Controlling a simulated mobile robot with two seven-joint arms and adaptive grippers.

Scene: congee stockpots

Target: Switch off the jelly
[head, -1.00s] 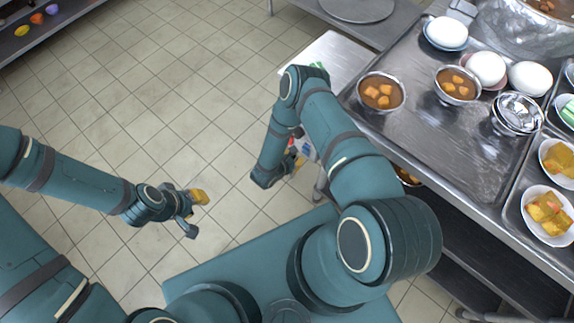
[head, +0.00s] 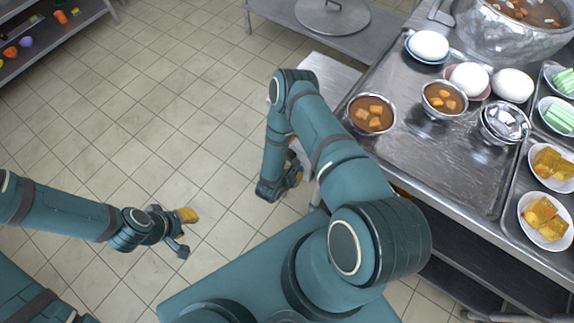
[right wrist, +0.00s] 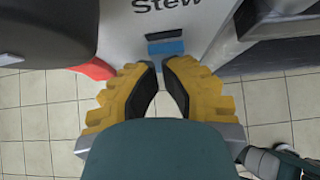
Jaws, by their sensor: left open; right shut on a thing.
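In the right wrist view a grey panel (right wrist: 190,22) bears the word "Stew". A blue switch-like piece (right wrist: 166,47) with a dark upper part sits below that word. No label reading "jelly" shows. My left gripper (head: 187,231) is open and empty above the floor.
A red piece (right wrist: 95,68) sits left of my right fingers. The metal counter (head: 465,175) holds bowls of brown soup (head: 371,113), white eggs (head: 430,45) and a large pot (head: 515,35). A lid (head: 333,15) lies on a low table behind.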

